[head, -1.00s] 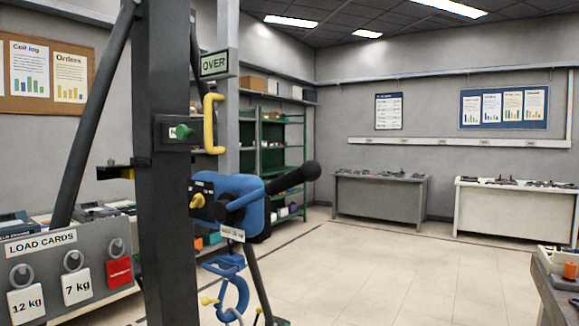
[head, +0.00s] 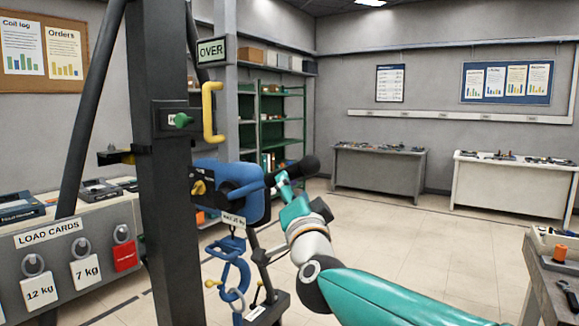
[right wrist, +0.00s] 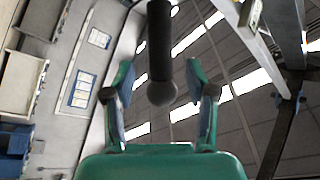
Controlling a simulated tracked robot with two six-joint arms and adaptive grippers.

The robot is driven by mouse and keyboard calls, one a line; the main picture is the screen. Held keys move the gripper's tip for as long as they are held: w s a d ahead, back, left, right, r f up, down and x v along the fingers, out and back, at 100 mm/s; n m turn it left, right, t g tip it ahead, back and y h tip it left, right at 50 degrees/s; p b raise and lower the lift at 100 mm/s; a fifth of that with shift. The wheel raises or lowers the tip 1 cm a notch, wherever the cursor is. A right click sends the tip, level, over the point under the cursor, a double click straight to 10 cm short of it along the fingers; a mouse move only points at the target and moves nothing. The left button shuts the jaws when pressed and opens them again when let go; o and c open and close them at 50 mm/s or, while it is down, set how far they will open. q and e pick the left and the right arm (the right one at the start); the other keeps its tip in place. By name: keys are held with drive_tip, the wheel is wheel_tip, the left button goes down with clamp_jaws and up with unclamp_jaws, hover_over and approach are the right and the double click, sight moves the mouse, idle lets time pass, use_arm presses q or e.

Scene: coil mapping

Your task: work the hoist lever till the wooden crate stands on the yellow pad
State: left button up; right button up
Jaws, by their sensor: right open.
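The blue hoist (head: 214,188) hangs beside a dark grey post. Its black lever (head: 306,166) sticks out to the right, angled slightly up, ending in a round knob. My right gripper (head: 284,180) is at the lever, close to its knob end. In the right wrist view, the open fingers (right wrist: 159,80) lie on either side of the black lever (right wrist: 160,50), with gaps showing. A blue hook (head: 238,275) hangs below the hoist. The wooden crate and the yellow pad are not in view. My left gripper is not in view.
An "OVER" sign (head: 211,50) and a yellow handle (head: 212,112) are on the post. A load cards board (head: 60,268) with 12 kg, 7 kg and red cards stands at the left. Workbenches (head: 378,178) line the back wall; the open floor (head: 400,235) lies between.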

sight(261, 186)
drive_tip(key=p+x, duration=0.3)
drive_tip(key=x, duration=0.4)
drive_tip(key=shift+w, duration=0.15)
clamp_jaws()
